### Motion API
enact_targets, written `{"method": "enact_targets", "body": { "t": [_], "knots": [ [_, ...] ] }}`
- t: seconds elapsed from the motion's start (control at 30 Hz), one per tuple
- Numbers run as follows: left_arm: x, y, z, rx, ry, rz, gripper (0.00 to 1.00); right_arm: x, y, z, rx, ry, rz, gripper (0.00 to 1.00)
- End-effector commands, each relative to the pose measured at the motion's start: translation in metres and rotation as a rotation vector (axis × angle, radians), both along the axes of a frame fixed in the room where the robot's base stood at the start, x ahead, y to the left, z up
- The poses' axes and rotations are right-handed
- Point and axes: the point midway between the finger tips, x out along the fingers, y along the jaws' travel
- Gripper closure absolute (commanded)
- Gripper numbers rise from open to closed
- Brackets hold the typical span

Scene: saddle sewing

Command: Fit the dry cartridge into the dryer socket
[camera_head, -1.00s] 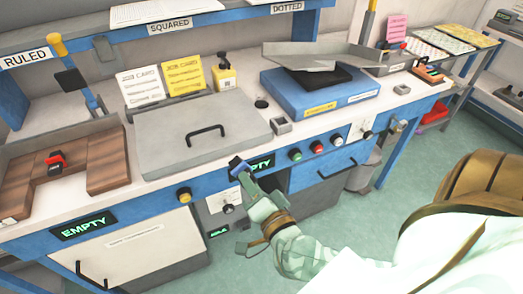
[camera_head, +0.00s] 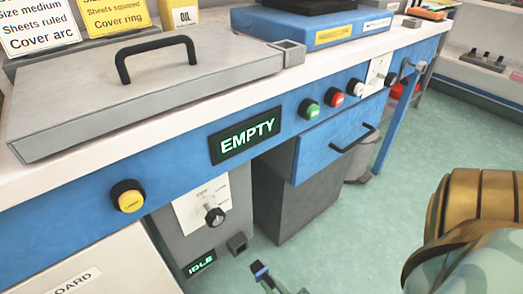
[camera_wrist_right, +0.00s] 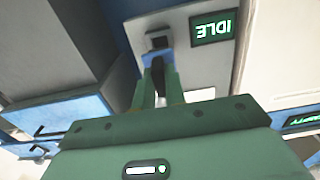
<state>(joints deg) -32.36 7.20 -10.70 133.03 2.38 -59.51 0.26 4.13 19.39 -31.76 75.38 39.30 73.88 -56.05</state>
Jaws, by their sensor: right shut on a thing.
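The dry cartridge (camera_head: 260,270), small with blue and dark faces, is near the bottom edge of the head view. My right gripper (camera_head: 268,284) is shut on it, and most of that gripper is cut off by the edge. The dryer socket (camera_head: 237,243) is a small dark square opening on the grey dryer panel, up and left of the cartridge. In the right wrist view, the cartridge (camera_wrist_right: 152,70) sits between the fingers of my right gripper (camera_wrist_right: 158,92), just below the socket (camera_wrist_right: 158,41). I cannot tell whether they touch. My left gripper is not in view.
The grey dryer panel has a knob (camera_head: 215,215) and an "IDLE" display (camera_head: 201,263). Above are an "EMPTY" display (camera_head: 245,135) and a yellow button (camera_head: 130,199) on the blue bench front. A blue drawer (camera_head: 330,145) juts out at right. The green floor (camera_head: 350,235) is clear.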

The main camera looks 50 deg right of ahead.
Motion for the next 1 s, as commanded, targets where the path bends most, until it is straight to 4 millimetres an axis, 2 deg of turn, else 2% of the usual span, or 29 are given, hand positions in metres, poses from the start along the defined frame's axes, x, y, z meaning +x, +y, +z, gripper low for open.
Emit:
{"method": "enact_targets", "body": {
  "t": [0.47, 1.0],
  "knots": [
    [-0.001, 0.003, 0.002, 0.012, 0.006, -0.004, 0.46, 0.000, 0.000, 0.000, -0.005, -0.002, 0.002, 1.00],
    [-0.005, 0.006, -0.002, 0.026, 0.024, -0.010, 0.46, 0.044, -0.010, -0.001, -0.004, -0.002, 0.003, 1.00]
  ]
}}
